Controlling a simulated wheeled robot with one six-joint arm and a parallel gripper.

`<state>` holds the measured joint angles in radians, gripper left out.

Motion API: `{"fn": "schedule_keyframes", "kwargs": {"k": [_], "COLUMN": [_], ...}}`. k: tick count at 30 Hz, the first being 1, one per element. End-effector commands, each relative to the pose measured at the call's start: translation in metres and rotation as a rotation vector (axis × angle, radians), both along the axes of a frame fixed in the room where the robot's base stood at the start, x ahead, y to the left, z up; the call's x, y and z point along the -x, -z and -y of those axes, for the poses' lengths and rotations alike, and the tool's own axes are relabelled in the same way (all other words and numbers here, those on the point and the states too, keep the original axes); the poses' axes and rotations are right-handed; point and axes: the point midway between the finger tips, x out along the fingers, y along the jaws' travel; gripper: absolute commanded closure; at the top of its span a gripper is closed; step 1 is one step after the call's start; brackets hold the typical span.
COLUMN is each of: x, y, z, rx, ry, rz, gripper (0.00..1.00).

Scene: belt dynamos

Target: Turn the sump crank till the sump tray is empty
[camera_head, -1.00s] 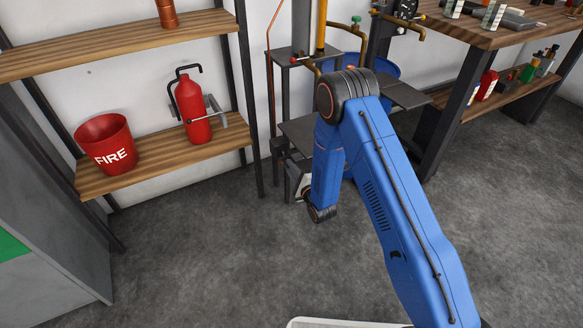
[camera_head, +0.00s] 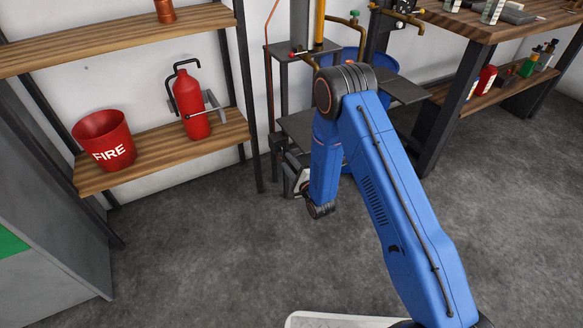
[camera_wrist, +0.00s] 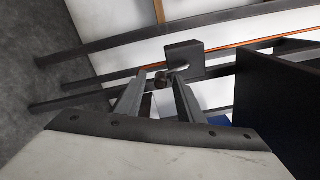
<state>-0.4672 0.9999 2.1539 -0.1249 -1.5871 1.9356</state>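In the wrist view my gripper (camera_wrist: 160,82) is open, its two grey fingers pointing at a dark block (camera_wrist: 184,56). A short light shaft runs from the block to a dark round knob (camera_wrist: 161,80), which looks like the crank's handle. The knob shows between the fingertips; I cannot tell whether they touch it. In the head view my blue arm hides most of the gripper, whose pale body (camera_head: 292,180) shows beside a dark stand. A grey plate (camera_head: 295,122) on this stand may belong to the sump; the tray's contents are not visible.
A wooden shelf (camera_head: 155,165) at left holds a red fire bucket (camera_head: 104,140) and a red extinguisher (camera_head: 190,103). A blue barrel (camera_head: 386,68) and pipes stand behind my arm. A workbench (camera_head: 470,27) is at right. The middle floor is clear.

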Motion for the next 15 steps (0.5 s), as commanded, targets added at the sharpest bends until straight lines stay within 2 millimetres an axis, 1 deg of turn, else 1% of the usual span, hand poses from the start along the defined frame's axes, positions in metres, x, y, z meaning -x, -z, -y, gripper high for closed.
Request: {"fn": "schedule_keyframes", "kwargs": {"k": [5,8,15], "x": [0.011,0.025,0.065], "y": [0.000,0.000,0.001], "z": [0.008,0.017,0.044], "rx": [0.000,0.000,0.001], "ry": [0.001,0.001,0.001], "rz": [0.000,-0.002,-0.002], "gripper": [0.66,0.66,0.66]}}
